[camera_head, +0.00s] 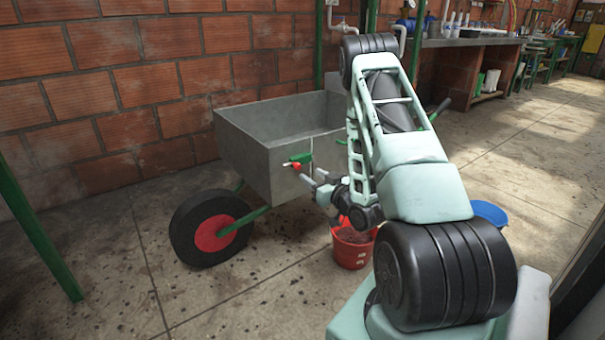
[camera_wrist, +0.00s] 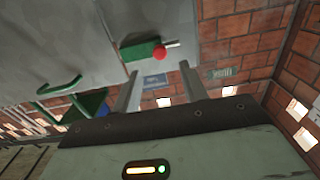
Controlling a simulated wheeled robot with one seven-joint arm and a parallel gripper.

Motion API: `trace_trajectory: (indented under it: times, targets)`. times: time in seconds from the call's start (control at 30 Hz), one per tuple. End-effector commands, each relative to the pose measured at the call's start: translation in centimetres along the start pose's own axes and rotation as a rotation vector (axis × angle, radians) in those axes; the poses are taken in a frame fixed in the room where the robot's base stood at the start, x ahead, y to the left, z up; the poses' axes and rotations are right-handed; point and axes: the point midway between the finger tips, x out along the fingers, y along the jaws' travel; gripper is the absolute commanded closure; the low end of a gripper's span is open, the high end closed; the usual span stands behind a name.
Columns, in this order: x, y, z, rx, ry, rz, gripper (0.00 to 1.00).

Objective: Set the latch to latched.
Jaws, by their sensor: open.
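The latch is a small green fitting (camera_head: 302,158) with a red knob (camera_head: 296,166) on the end wall of a grey metal cart (camera_head: 243,160). In the wrist view the green latch plate (camera_wrist: 137,51) lies flat on the grey wall. The red knob (camera_wrist: 160,53) is at its right end, and a thin pale rod sticks out past it. My gripper (camera_head: 311,175) is open and empty, just in front of the latch and apart from it. In the wrist view the knob shows just beyond the space between my fingertips (camera_wrist: 160,68). Whether the latch is latched I cannot tell.
A black wheel with a red hub (camera_head: 212,232) stands left of the cart. A red bucket (camera_head: 351,249) with dark contents sits on the floor below my gripper. A blue basin (camera_head: 489,212) is at right.

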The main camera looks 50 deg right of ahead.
Motion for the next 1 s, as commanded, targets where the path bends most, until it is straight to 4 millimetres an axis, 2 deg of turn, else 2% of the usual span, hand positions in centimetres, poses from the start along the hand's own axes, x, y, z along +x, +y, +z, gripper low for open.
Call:
trace_trajectory:
  times: [0.1,0.3,0.5,0.73,0.77,0.9,1.0]
  targets:
    - [2.4,-0.1,0.1,-0.002,0.005,-0.003,0.57]
    - [5.1,0.0,0.1,-0.001,0.001,-0.002,0.57]
    - [6.0,0.0,0.0,0.001,0.0,0.0,0.57]
    - [6.1,0.0,0.0,0.001,0.0,0.0,0.57]
    - [6.1,0.0,0.0,0.001,0.0,0.0,0.62]
    - [6.1,0.0,0.0,0.001,-0.001,0.0,1.0]
    - [6.0,0.0,0.0,0.001,-0.001,0.0,1.0]
